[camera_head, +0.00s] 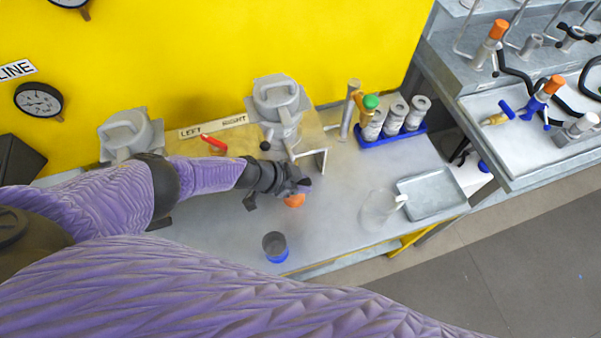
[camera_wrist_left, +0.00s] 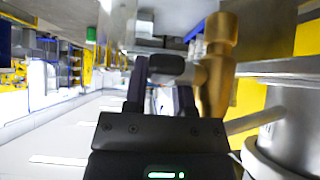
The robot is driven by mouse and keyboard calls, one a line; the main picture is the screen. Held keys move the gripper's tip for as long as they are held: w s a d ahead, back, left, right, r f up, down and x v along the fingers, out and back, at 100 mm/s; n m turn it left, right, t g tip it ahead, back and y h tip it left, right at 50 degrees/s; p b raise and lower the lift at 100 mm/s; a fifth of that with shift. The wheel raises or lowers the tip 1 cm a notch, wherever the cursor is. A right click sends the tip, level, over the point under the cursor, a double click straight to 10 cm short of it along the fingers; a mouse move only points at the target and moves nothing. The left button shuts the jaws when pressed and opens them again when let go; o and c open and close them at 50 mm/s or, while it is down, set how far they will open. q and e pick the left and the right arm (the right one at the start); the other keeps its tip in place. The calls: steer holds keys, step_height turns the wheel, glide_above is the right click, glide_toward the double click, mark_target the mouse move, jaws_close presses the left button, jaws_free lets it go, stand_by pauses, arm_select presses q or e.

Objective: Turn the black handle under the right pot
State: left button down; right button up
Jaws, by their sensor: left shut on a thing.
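The right pot (camera_head: 278,98) is a grey metal vessel on a raised shelf, beside a label reading RIGHT. A black knob (camera_head: 265,146) shows under it in the head view. My left gripper (camera_head: 296,187) is just below and in front of this pot. In the left wrist view, its dark fingers (camera_wrist_left: 160,85) stand apart around the rounded black handle end (camera_wrist_left: 170,68), which joins a brass valve (camera_wrist_left: 217,65). The gripper appears shut on this black handle; the head view hides the contact. My right gripper is not in view.
The left pot (camera_head: 128,133) has a red handle (camera_head: 213,144). An orange object (camera_head: 294,200) shows beside my left fingertips. A blue-based cup (camera_head: 275,247), a clear container (camera_head: 377,209), a metal tray (camera_head: 433,195) and a blue rack (camera_head: 391,136) of bottles occupy the table.

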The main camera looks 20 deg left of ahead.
arm_select(q)
steer(key=shift+w+r+g+y+p, duration=0.1)
steer(key=shift+g+y+p, duration=0.3)
steer(key=shift+p, duration=0.25)
steer(key=shift+f+y, duration=0.2)
steer(key=shift+y, duration=0.1)
steer(key=c, duration=0.7)
jaws_free()
steer(key=p+v, duration=0.9)
steer(key=v, duration=0.1)
steer(key=shift+w, duration=0.1)
